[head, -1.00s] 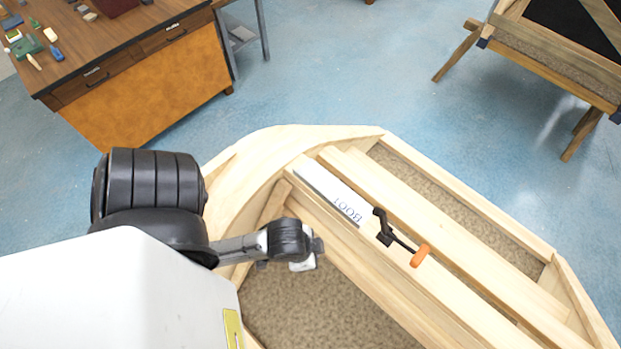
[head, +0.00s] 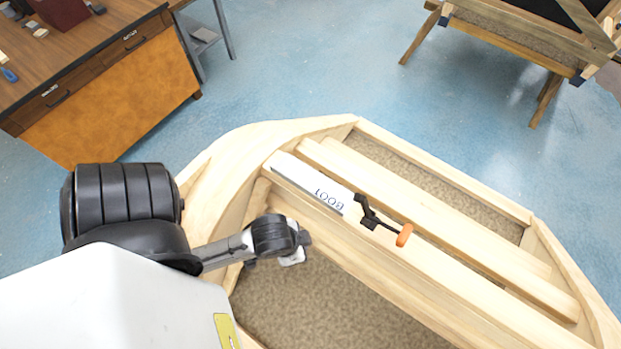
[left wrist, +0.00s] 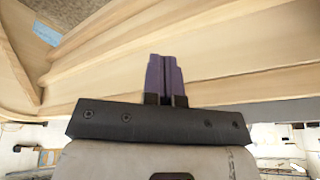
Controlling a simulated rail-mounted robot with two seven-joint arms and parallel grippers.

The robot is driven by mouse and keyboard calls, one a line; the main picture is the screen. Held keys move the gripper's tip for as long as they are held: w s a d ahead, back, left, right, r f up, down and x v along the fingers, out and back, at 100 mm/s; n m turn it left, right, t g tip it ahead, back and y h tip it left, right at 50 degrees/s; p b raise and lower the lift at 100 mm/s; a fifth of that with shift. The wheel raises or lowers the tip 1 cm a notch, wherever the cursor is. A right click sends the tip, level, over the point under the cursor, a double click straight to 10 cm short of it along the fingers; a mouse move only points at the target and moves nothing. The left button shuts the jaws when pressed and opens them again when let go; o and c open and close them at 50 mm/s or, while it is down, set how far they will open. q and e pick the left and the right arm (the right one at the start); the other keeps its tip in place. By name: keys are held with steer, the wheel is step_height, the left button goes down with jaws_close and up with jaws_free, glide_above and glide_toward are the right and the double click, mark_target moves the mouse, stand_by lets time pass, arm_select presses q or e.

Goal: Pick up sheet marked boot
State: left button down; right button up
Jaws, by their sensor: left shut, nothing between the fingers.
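The white sheet marked BOOT (head: 310,184) lies along a beam of the wooden frame in the head view. Its lettering is at its right end, beside a black clamp (head: 367,213) with an orange handle. My left gripper (head: 293,257) is to the lower left of the sheet, apart from it, and mostly hidden by my wrist. In the left wrist view its purple fingers (left wrist: 167,76) are together and empty, in front of pale wood. I cannot make out the sheet in that view. My right gripper is not shown.
The wooden bodyframe (head: 225,150) has raised rails and brown panels (head: 330,305). A wooden desk (head: 120,100) stands at the upper left and another wooden frame (head: 500,45) at the upper right. Blue floor (head: 300,70) lies open between them. The left wrist view shows a light-blue label (left wrist: 46,34).

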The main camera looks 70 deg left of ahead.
arm_select(q)
steer(key=shift+d, duration=0.15)
steer(key=c, duration=1.9)
jaws_free()
steer(key=o, duration=0.6)
steer(key=shift+a, duration=0.2)
steer(key=shift+o, duration=0.2)
